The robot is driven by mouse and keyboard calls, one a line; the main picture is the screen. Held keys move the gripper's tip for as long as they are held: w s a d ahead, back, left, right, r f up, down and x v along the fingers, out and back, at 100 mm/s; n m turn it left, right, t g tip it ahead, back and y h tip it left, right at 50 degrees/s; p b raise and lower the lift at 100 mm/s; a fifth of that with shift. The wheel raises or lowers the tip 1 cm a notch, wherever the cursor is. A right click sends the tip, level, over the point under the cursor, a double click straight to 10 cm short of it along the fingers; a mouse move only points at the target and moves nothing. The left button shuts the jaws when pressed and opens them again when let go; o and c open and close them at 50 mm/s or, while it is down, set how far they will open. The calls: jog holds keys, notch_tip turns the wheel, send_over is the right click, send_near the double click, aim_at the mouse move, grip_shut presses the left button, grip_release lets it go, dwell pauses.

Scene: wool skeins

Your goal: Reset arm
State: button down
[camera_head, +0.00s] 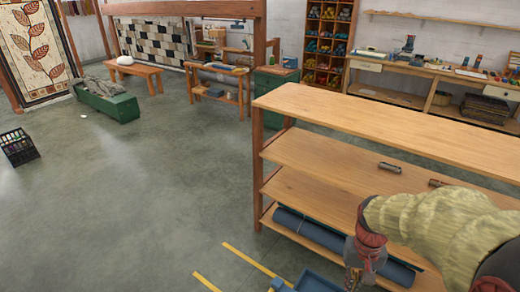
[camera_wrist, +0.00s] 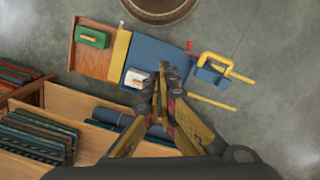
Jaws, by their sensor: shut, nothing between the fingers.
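My gripper (camera_wrist: 165,82) is shut and empty, its fingers together in the middle of the wrist view. In the head view my gripper (camera_head: 353,280) hangs at the bottom edge, low in front of the wooden shelf unit (camera_head: 330,160), and its tips are partly cut off. My arm comes in from the lower right, across the front of the shelves. No wool skein is held.
Shelves with folded pieces (camera_wrist: 35,135) lie close at left. Open floor (camera_head: 130,190) spreads left of the shelf unit.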

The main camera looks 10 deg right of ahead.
jog(key=s+a+r+n+t, duration=0.1)
jog(key=a+r+n+t, duration=0.4)
jog(key=a+r, duration=1)
jog(key=shift+s+a+r+t, duration=0.25)
jog(key=shift+s+r+t, duration=0.1)
jog(key=shift+r+t, duration=0.45)
